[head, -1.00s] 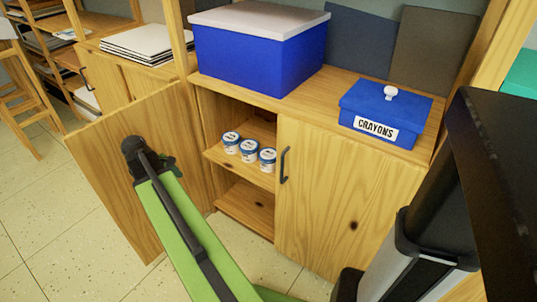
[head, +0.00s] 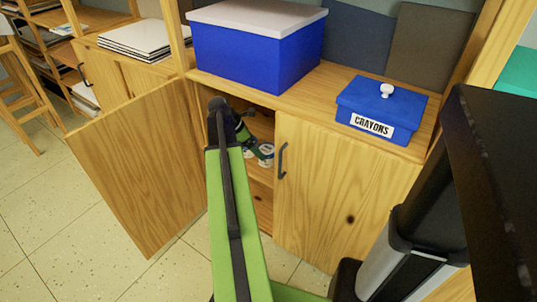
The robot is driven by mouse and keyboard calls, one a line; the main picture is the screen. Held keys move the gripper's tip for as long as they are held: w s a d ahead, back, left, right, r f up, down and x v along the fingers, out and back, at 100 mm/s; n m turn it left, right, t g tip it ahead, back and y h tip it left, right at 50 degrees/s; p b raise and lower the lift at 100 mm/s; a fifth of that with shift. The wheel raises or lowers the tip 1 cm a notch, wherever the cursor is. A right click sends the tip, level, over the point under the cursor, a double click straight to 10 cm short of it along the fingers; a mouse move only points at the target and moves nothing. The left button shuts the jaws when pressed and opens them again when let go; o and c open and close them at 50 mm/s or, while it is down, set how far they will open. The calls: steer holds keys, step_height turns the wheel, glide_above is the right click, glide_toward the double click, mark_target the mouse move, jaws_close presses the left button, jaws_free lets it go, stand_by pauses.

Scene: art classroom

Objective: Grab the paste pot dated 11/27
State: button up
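The small white paste pots with blue bands stand on the middle shelf inside the open cupboard. The rightmost pot (head: 266,154) shows in part; the others are mostly hidden behind my arm and gripper. No date can be read on any pot at this size. My green arm reaches up to the cupboard opening. My gripper (head: 248,144) is dark and small at the arm's far end, in front of the pots and just left of the rightmost one. I cannot tell whether its fingers are open, or whether they touch a pot.
The left cupboard door (head: 140,165) stands wide open; the right door (head: 345,195) is shut, with a dark handle (head: 282,160). On top are a large blue box (head: 255,55) with a pale lid and a blue crayons box (head: 385,108). The floor in front is clear.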

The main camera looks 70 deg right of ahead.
mark_target(267, 149)
steer(key=shift+s+d, duration=0.85)
steer(key=shift+s, duration=0.1)
steer(key=b+x, duration=0.3)
steer(key=shift+s+d+f, duration=0.2)
steer(key=shift+s, duration=0.05)
steer(key=shift+r, duration=0.2)
steer(key=c, duration=1.7)
